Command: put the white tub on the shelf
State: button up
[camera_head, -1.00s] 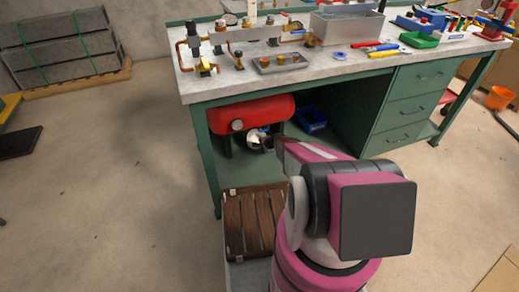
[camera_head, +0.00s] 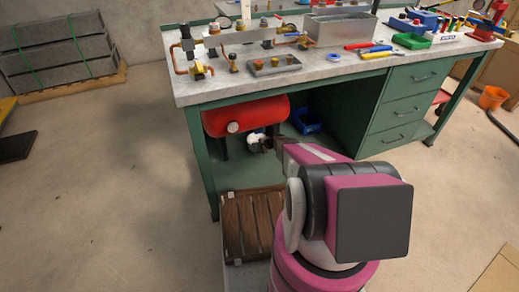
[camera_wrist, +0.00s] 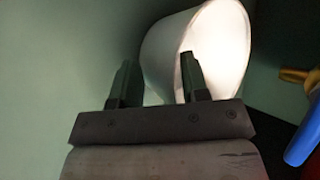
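The white tub (camera_head: 256,140) is under the bench, just right of and below the red tank, at the tip of my gripper (camera_head: 275,146). In the wrist view the tub (camera_wrist: 163,45) is tilted, its bright open mouth facing right. The exact contact is hard to see. The bench's green lower shelf (camera_head: 240,176) lies beneath; my arm hides part of it.
The red tank (camera_head: 245,115) stands over the lower shelf, with a blue bin (camera_head: 306,120) to its right. The bench top (camera_head: 330,68) holds pipe fittings, a metal tray and tools. Drawers (camera_head: 400,108) close off the right side.

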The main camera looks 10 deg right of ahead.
jog(key=shift+s+r, duration=0.1)
jog(key=v, duration=1)
jog(key=shift+d+r, duration=0.2)
jog(key=shift+s, duration=0.1)
